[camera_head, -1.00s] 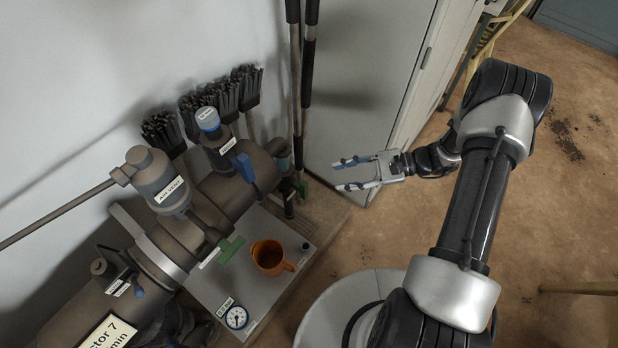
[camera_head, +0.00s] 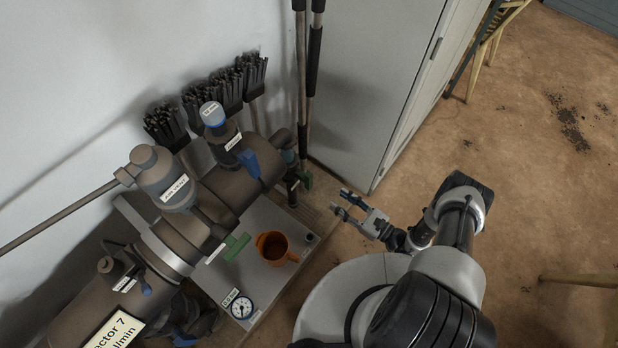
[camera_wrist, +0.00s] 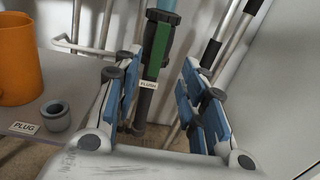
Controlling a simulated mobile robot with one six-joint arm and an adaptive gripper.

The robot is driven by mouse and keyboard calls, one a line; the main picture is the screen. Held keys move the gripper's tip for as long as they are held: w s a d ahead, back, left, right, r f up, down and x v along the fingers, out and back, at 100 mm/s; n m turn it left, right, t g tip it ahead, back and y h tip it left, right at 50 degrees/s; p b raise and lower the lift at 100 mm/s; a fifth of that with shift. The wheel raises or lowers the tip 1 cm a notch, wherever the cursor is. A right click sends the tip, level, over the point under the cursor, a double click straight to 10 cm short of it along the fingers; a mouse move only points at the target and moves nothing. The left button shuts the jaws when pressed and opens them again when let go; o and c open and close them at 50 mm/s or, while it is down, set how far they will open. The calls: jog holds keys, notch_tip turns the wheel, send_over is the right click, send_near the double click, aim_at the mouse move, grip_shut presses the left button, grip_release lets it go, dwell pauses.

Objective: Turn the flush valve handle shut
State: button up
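The flush valve handle (camera_wrist: 158,50) is a green lever in the wrist view, upright on a dark pipe, with a FLUSH label (camera_wrist: 149,85) below it. In the head view the green handle (camera_head: 307,180) is small, at the right end of the manifold pipe. My gripper (camera_head: 342,203) is open and empty, right of the handle and apart from it. In the wrist view my gripper (camera_wrist: 161,62) has its blue-padded fingers spread, and the handle shows in the gap between them, farther off. No contact shows.
An orange mug (camera_head: 272,245), a gauge (camera_head: 241,307) and a grey plug (camera_wrist: 57,116) stand on the low bench (camera_head: 262,215). Poles (camera_head: 301,80) and a cabinet (camera_head: 372,90) stand behind.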

aim_at(311, 181)
jog(key=b+x, duration=0.2)
jog(key=x, duration=1.2)
jog(key=shift+c, duration=0.3)
grip_shut()
